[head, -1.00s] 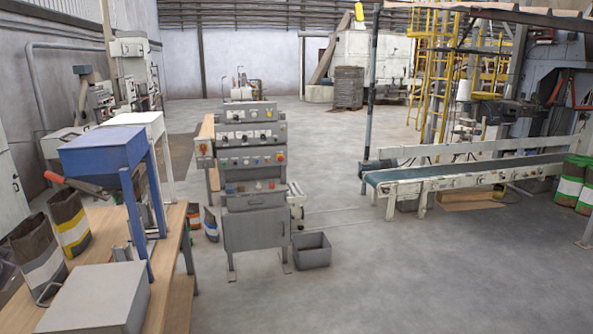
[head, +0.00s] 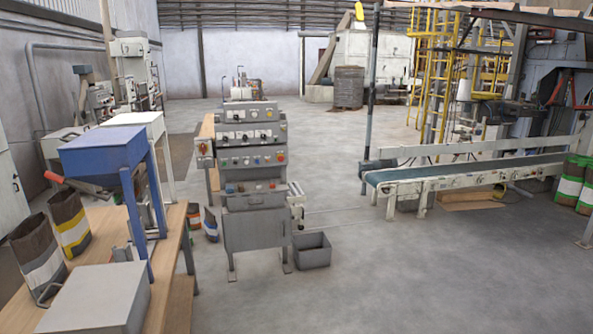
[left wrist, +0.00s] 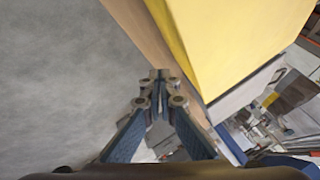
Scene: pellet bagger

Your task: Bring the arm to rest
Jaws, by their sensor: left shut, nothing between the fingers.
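My left gripper (left wrist: 160,76) shows in the left wrist view, with its blue-padded fingers brought together at the tips. Nothing is held between them. A large yellow surface (left wrist: 235,40) lies to the upper right of the fingertips, close in the picture. Whether the gripper touches it cannot be told. Neither of my arms shows in the head view, and my right gripper is out of sight.
A wooden bench (head: 176,275) at the left carries a blue hopper (head: 100,155), a grey box (head: 95,300) and open bags (head: 38,250). A control console (head: 252,232) and grey bin (head: 311,255) stand mid-floor; a conveyor (head: 450,180) stands right. The front floor is clear.

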